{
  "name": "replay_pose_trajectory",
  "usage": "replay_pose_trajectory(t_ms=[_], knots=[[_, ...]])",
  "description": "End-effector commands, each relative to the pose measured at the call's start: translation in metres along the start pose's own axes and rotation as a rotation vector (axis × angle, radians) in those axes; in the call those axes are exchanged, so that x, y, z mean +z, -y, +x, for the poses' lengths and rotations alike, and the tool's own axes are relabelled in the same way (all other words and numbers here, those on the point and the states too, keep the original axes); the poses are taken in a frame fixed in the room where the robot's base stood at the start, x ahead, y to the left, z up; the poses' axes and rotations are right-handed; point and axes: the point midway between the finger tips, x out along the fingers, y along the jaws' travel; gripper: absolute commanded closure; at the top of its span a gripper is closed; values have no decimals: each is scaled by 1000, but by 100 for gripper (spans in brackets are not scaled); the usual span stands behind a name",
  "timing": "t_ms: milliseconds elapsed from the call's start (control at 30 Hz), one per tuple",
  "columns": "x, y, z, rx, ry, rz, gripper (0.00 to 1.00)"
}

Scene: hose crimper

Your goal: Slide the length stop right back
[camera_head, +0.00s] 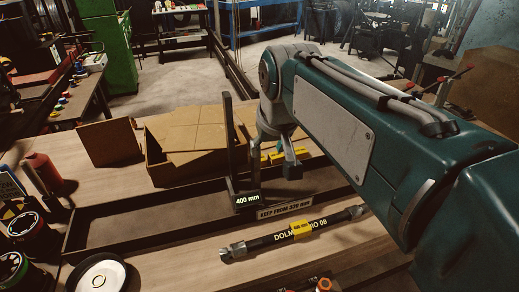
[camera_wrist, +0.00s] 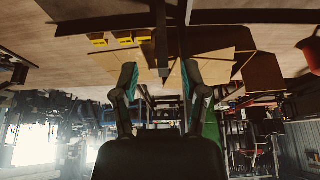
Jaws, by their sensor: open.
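The length stop (camera_head: 230,135) is a dark upright post on a base with a lit label reading 400 mm (camera_head: 248,198). It stands at the middle of a long dark rail frame on the bench. My gripper (camera_head: 291,165) is to the right of the post in the head view, partly hidden by my arm. In the wrist view, which looks upside down, my gripper (camera_wrist: 160,75) has its two fingers apart. A dark upright bar (camera_wrist: 161,45), probably the stop's post, shows in the gap between them. I cannot tell whether either finger touches it.
A black hose (camera_head: 270,241) with a yellow tag and metal ends lies in front of the frame. A sign reading KEEP FROM 330 mm (camera_head: 284,210) is at the rail. Cardboard boxes (camera_head: 185,135) and yellow blocks stand behind.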

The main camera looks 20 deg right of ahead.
Motion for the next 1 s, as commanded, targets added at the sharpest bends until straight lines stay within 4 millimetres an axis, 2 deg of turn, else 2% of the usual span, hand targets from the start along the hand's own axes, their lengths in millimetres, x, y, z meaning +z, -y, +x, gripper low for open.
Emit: replay_pose_trajectory(t_ms=[33,100,200,367,800,1000], knots=[[-15,2,2,1,9,-3,43],[-29,4,2,2,16,-3,43],[-40,7,2,4,20,-4,43],[-42,8,12,4,24,-5,43],[-39,1,88,0,24,-2,43],[-39,3,108,2,22,-2,43]])
